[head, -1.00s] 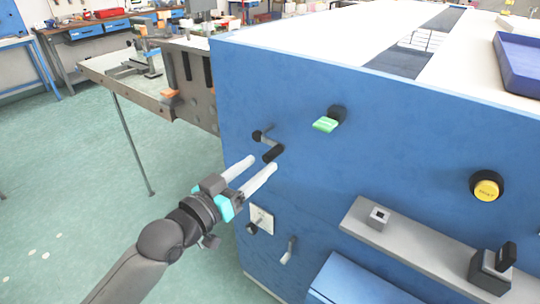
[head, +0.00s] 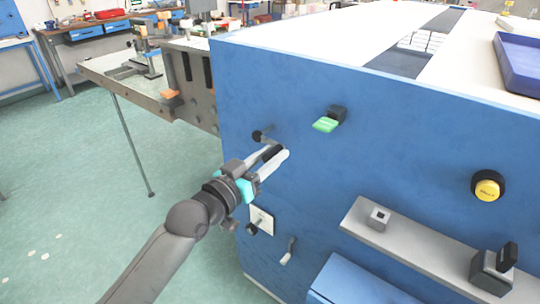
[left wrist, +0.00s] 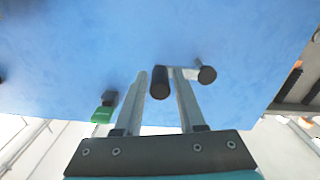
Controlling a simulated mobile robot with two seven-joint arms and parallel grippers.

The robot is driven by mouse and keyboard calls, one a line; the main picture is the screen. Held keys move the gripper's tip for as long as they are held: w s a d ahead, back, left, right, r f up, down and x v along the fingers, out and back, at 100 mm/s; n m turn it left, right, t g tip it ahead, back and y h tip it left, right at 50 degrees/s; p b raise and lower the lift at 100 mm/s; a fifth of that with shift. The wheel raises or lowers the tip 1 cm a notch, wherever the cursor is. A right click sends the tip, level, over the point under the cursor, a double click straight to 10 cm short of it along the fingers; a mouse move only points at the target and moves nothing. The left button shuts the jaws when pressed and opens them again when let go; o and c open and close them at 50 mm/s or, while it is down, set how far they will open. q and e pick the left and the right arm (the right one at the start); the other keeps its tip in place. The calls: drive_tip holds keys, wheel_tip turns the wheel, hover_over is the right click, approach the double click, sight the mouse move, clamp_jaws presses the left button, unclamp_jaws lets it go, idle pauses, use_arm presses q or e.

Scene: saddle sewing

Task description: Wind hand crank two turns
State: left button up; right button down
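The hand crank is on the blue machine's front panel, with its dark hub (head: 257,136) at the upper left and a black handle (head: 270,153) at the end of a short arm. My left gripper (head: 278,152) is at the handle, its two pale fingers one on each side of it. In the left wrist view the black handle (left wrist: 160,82) lies between the open fingers (left wrist: 160,85), close to the right finger, with a gap to the left one. The crank hub (left wrist: 207,75) shows to the right there. My right gripper is not seen.
A green switch (head: 326,124) sits right of the crank. A small lever (head: 288,250) and a white plate with a black knob (head: 261,219) are below. A grey shelf (head: 420,250) and a yellow button (head: 487,189) are farther right. A side table (head: 130,80) stands left.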

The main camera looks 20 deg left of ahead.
use_arm(q)
clamp_jaws()
idle(1.1)
